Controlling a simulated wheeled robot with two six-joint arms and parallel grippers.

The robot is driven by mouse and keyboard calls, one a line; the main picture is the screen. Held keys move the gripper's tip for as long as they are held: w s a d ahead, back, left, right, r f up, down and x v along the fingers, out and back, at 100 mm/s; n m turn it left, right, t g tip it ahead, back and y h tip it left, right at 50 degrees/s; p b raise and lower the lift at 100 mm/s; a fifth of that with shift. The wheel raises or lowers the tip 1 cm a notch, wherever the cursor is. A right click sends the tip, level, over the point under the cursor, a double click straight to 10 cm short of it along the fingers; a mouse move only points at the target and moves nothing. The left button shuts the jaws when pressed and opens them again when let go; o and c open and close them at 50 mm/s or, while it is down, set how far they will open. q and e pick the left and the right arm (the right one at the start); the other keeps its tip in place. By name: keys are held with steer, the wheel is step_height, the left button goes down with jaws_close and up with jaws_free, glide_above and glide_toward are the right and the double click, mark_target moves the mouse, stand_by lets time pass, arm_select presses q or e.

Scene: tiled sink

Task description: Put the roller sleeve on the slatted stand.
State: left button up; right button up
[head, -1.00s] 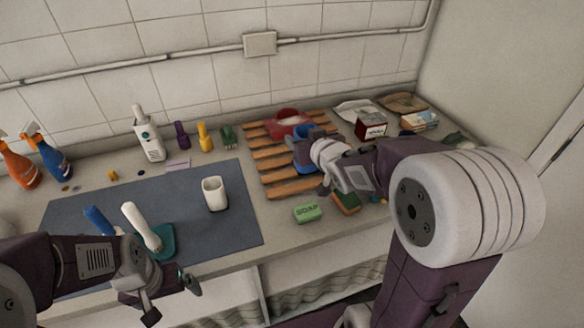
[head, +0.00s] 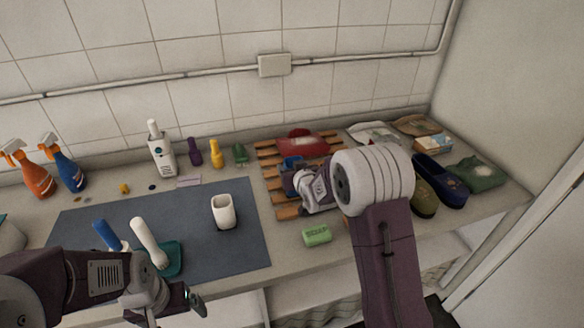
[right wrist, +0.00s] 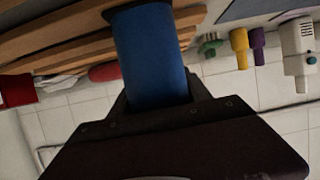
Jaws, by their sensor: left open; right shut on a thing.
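The roller sleeve is a blue cylinder (right wrist: 150,55) with a dark rim at its far end, filling the middle of the right wrist view. In the head view only a bit of its blue (head: 291,162) shows behind my arm. My right gripper (head: 297,176) is shut on it, over the slatted stand. The stand has orange-brown wooden slats (head: 289,213); its slats also show in the right wrist view (right wrist: 60,52). I cannot tell whether the sleeve touches the slats. My left gripper (head: 172,305) is open and empty at the counter's front edge.
A red object (head: 305,143) lies on the stand's far part. A green soap bar (head: 317,235) is in front of the stand. A white cup (head: 223,212) stands on the grey mat (head: 200,248).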

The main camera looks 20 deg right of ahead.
steer(key=shift+r, duration=0.15)
steer(key=shift+s, duration=0.1)
steer(key=o, duration=1.6)
steer(key=shift+f, duration=0.2)
steer(key=shift+c, duration=0.2)
steer(key=shift+r, duration=0.3)
steer(key=shift+s+r, duration=0.1)
steer(key=shift+s, duration=0.25)
steer(key=v, duration=1.1)
steer(key=shift+b, duration=0.45)
